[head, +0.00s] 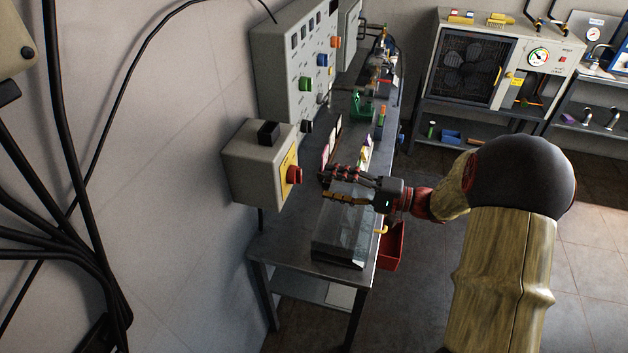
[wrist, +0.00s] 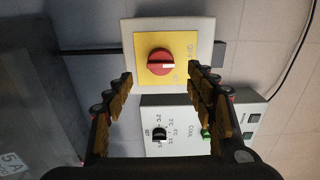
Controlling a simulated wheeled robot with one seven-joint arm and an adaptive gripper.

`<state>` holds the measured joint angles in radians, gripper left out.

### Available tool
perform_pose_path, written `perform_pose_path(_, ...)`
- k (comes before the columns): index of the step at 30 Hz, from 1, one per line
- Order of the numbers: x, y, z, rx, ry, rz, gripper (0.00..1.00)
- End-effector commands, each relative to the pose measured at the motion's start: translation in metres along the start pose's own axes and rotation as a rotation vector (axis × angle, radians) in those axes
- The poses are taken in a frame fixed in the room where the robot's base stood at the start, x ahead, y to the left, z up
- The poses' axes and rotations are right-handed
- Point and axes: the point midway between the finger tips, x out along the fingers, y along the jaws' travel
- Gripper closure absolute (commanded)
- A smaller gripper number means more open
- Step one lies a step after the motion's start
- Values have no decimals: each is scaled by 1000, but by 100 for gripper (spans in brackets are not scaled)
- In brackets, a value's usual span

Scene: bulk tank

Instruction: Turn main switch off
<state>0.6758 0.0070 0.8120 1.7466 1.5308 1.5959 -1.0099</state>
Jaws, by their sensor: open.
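The main switch is a red rotary knob (head: 293,174) on a yellow plate, on the side of a grey wall box (head: 250,165).
A grey control panel (head: 285,75) with coloured knobs hangs beyond the switch box. A black selector knob (wrist: 159,133) shows between my fingers. A bench (head: 290,245) with a clear-sided box (head: 340,240) lies below. Black cables hang at the left.

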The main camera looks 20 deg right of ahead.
Motion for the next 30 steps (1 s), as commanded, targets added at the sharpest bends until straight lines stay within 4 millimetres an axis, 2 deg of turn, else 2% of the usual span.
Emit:
perform_pose_path(3, -19, 0, -1, 0, 2, -1, 44)
perform_pose_path(9, -34, 0, 0, 0, 0, 0, 44)
perform_pose_path(25, -36, 0, 0, 1, 0, 0, 44)
perform_pose_path(30, -36, 8, -2, 91, 8, 28, 44)
